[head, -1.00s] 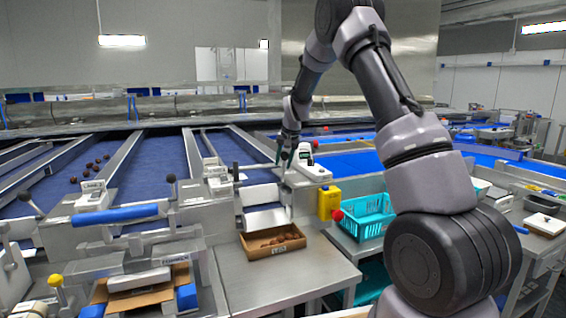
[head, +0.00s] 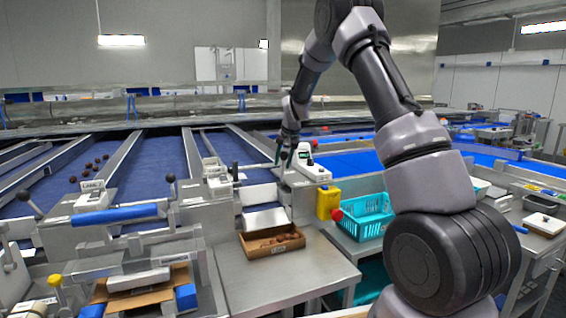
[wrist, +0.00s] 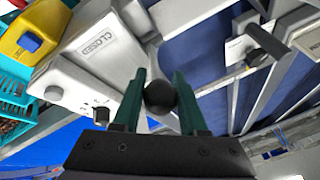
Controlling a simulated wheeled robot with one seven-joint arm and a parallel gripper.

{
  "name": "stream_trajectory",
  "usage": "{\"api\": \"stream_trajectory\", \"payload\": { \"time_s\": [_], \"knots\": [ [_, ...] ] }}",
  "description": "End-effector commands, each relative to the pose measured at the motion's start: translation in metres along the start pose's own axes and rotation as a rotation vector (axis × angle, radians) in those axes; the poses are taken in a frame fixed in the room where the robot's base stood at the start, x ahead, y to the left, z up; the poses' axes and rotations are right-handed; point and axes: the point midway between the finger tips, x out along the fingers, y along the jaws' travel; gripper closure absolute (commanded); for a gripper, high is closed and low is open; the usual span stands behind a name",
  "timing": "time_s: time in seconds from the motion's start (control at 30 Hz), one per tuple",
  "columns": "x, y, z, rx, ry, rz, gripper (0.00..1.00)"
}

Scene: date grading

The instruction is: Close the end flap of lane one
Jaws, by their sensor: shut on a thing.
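My gripper (head: 286,158) is at the right side of the right lane's end, beside a white housing (head: 308,171). In the wrist view, its two green fingers (wrist: 160,100) are shut on a round black knob (wrist: 160,96). The housing in that view (wrist: 88,58) carries the word CLOSED. In the head view the arm's end hides the knob. A pale plate (head: 264,219), which looks like the lane's end flap or chute, slopes down above an open cardboard box (head: 257,251). I cannot read the lane's number.
Blue lanes with dates (head: 88,172) lie to the left, with black-knobbed levers (head: 170,179). A steel table (head: 325,268) holds the cardboard box of dates. A yellow container (head: 329,203) and a turquoise basket (head: 366,222) stand right of it.

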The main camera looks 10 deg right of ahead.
Motion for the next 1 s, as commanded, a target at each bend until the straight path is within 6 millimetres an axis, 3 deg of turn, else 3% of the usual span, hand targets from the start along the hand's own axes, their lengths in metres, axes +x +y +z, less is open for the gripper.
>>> {"api": "stream_trajectory", "payload": {
  "time_s": [0.1, 0.13, 0.2, 0.6, 1.0],
  "knots": [
    [0.000, 0.001, 0.000, 0.001, 0.000, 0.001, 1.00],
    [0.000, 0.001, 0.000, 0.002, 0.000, 0.001, 0.54],
    [0.000, 0.001, 0.000, 0.001, 0.000, 0.001, 0.29],
    [-0.006, 0.000, -0.001, 0.000, 0.002, 0.000, 0.29],
    [-0.079, 0.000, -0.001, 0.000, 0.003, -0.001, 0.29]
  ]
}}
